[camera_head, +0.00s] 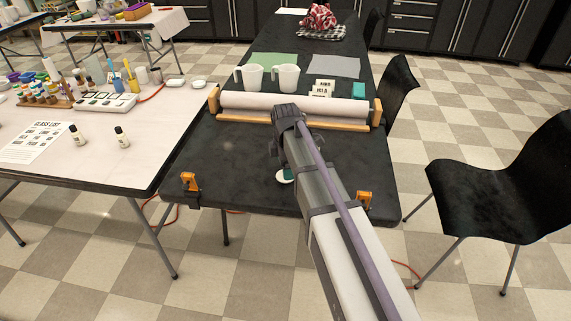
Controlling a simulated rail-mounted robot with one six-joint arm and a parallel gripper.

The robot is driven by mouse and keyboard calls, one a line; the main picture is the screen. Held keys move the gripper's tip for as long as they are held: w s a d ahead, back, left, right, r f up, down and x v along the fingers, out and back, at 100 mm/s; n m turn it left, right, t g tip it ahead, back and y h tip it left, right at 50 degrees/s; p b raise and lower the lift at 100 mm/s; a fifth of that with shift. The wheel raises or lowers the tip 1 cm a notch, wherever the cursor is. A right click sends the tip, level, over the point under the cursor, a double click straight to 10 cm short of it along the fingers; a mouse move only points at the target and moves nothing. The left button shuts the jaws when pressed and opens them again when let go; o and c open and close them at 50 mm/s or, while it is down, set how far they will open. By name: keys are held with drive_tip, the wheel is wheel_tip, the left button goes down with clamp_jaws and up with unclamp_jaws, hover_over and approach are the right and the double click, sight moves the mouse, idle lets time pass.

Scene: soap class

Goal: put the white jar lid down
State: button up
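A small round white thing with a greenish edge, likely the white jar lid (283,177), shows at the left side of my arm, over the front part of the black table (235,165). My arm covers its right part. I cannot tell whether it rests on the table or is held above it.
A white paper roll (300,106) in a wooden holder crosses the black table behind my arm. Two white pitchers (286,77) stand beyond it. Orange clamps (190,182) grip the front edge. The tabletop left of my arm is clear. A black chair (505,185) stands right.

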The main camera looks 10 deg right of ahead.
wheel_tip(320, 180, up, 9)
drive_tip(key=p, duration=0.8)
drive_tip(key=s+m, duration=1.8)
drive_tip(key=s, duration=0.2)
drive_tip(key=shift+b, duration=0.4)
